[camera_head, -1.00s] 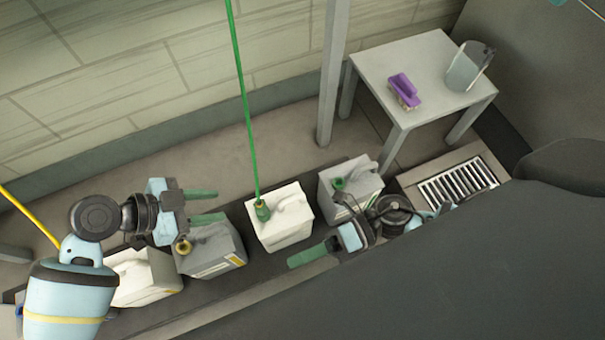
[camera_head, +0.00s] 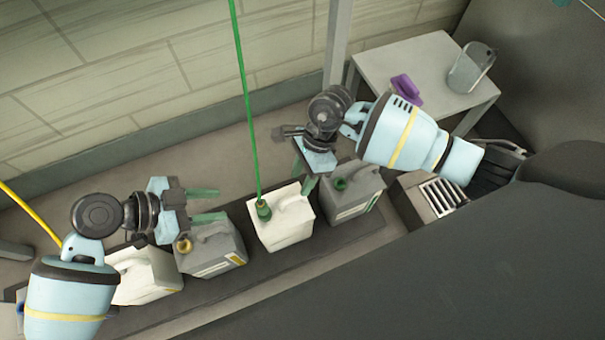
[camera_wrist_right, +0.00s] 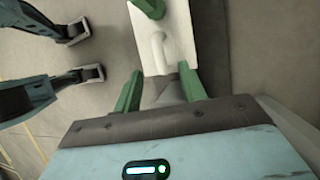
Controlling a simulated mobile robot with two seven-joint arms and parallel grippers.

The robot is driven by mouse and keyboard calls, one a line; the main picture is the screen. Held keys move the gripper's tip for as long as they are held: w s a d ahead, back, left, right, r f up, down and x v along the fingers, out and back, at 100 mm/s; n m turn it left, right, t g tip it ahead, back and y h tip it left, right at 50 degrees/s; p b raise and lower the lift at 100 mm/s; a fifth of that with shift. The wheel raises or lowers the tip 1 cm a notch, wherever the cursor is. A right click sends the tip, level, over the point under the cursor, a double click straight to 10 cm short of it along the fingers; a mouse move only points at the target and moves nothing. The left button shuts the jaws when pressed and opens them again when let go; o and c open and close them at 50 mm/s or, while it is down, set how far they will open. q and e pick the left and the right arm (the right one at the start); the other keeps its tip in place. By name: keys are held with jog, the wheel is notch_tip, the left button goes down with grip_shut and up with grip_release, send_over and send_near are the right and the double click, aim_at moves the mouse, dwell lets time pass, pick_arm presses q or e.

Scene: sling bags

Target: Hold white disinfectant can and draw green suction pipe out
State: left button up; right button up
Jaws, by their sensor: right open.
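The white disinfectant can (camera_head: 281,232) stands upright on a dark strip. Its green cap sits at its left top corner, and the thin green suction pipe (camera_head: 247,100) rises from there past the top edge of the picture. My right gripper (camera_head: 304,181) is open at the can's right rear, fingers pointing down. In the right wrist view, the can (camera_wrist_right: 182,32) and its handle lie beyond the two spread green fingers (camera_wrist_right: 160,90), with nothing held. My left gripper (camera_head: 206,204) is open and empty, left of the white can, above a grey can.
A grey can (camera_head: 212,252) stands left of the white can, and another whitish can (camera_head: 146,278) farther left. A grey can with a green opening (camera_head: 355,194) stands close on the right.

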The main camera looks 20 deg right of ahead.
aim_at(295, 196)
jog(key=shift+x, duration=3.9)
grip_shut()
pick_arm(q)
jog(key=shift+o, duration=1.4)
jog(key=shift+d+f, duration=0.15)
jog(key=shift+d, duration=0.15)
jog(key=d+y, duration=0.2)
jog(key=d+f+y, duration=0.1)
jog(key=d+y, duration=0.2)
jog(key=d+f+g+y, duration=0.1)
jog(key=d+y, duration=0.2)
jog(key=shift+s+f+m, duration=0.15)
jog(key=shift+s+m, duration=0.15)
jog(key=shift+s, duration=0.1)
jog(key=shift+w+d+r+t+y, duration=0.2)
jog(key=shift+r+t+y, duration=0.1)
jog(key=shift+y, duration=0.3)
jog(key=shift+w+d+r+t+y, duration=0.2)
jog(key=shift+r+y, duration=0.05)
jog(key=shift+y, duration=0.35)
